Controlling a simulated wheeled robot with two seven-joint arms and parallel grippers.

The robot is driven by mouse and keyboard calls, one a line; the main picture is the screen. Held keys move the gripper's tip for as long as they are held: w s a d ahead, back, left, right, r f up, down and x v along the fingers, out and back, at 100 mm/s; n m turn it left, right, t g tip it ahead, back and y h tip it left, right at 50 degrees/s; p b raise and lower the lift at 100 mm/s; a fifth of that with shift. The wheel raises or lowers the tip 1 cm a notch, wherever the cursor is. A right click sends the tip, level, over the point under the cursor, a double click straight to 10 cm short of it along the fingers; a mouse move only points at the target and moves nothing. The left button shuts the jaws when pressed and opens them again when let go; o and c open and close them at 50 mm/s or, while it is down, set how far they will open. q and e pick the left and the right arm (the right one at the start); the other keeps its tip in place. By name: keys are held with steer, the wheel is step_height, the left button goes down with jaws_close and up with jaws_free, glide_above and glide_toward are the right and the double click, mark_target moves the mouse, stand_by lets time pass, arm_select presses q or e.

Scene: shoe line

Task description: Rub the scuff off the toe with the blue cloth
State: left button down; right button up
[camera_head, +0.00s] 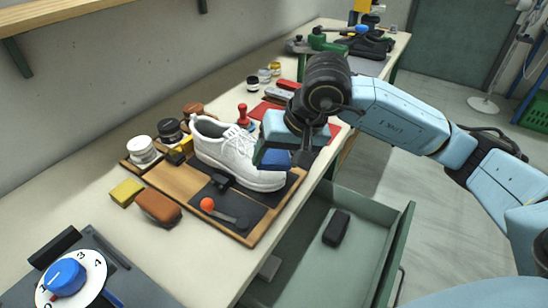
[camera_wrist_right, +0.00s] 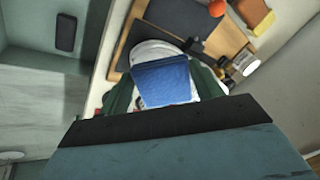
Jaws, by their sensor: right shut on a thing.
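A white lace-up sneaker (camera_head: 228,148) sits on a wooden board (camera_head: 168,182), its toe pointing right. My right gripper (camera_head: 281,158) is at the toe end of the shoe. It is shut on the blue cloth (camera_head: 275,159). In the right wrist view the cloth (camera_wrist_right: 165,82) spans between the green fingers, in front of the white toe (camera_wrist_right: 155,49). The cloth overlaps the toe in both views; I cannot tell whether it touches. No scuff shows; the gripper and cloth cover part of the toe. My left gripper is out of view.
On the board are jars (camera_head: 143,150), a yellow block and an orange-knobbed tool (camera_head: 208,204). A brown brush (camera_head: 158,206) and yellow sponge (camera_head: 126,192) lie left of it. A red stamp (camera_head: 243,115) stands behind the shoe. An open drawer (camera_head: 318,275) holds a dark block (camera_head: 336,228).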

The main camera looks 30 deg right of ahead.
steer(key=shift+r, duration=0.15)
steer(key=shift+p+v, duration=0.65)
steer(key=shift+v, duration=0.9)
